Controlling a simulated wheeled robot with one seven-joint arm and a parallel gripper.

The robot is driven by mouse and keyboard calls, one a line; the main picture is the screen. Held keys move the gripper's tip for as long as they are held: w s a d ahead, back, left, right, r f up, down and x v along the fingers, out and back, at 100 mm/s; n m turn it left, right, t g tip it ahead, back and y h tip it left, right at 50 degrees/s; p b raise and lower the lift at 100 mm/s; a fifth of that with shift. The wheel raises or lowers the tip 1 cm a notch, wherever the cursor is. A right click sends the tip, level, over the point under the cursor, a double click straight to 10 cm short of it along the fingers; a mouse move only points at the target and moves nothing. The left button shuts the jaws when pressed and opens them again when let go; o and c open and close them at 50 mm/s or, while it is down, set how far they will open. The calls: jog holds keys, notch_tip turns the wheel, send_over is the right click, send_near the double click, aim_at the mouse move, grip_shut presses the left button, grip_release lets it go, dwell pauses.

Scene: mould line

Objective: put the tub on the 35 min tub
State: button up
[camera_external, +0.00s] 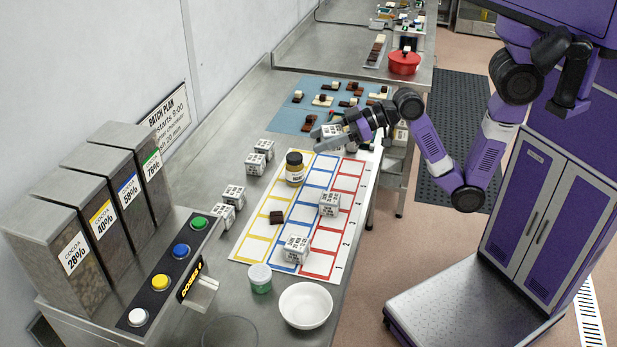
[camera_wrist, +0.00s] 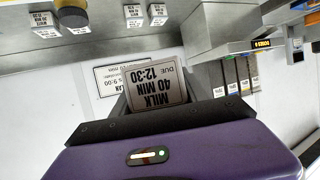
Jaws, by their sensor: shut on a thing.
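My gripper (camera_external: 322,136) is shut on a white tub (camera_external: 333,130), held over the far end of the colour-grid sheet (camera_external: 262,247). In the wrist view the tub's label (camera_wrist: 160,88) reads upside down "MILK 40 MIN, DUE 12:30", between the dark jaws. Other white labelled tubs stand on the steel counter: a pair (camera_external: 264,148) at the back left, a pair (camera_external: 233,195) left of the sheet. On the sheet are one tub (camera_external: 329,203) in the right half and one (camera_external: 295,249) near the front. Their labels are too small to read, so I cannot tell which says 35 min.
A green jar (camera_external: 260,279) and white bowl (camera_external: 306,305) stand in front. Cocoa dispensers (camera_external: 110,195) line the left. A blue mat (camera_external: 290,118) with chocolates lies behind.

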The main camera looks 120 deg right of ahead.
aim_at(321, 198)
notch_tip(321, 198, down, 18)
jog(key=shift+r+b, duration=0.1)
jog(key=shift+b, duration=1)
jog(key=o, duration=1.4)
jog(key=shift+f, duration=0.2)
jog(key=shift+o, duration=0.2)
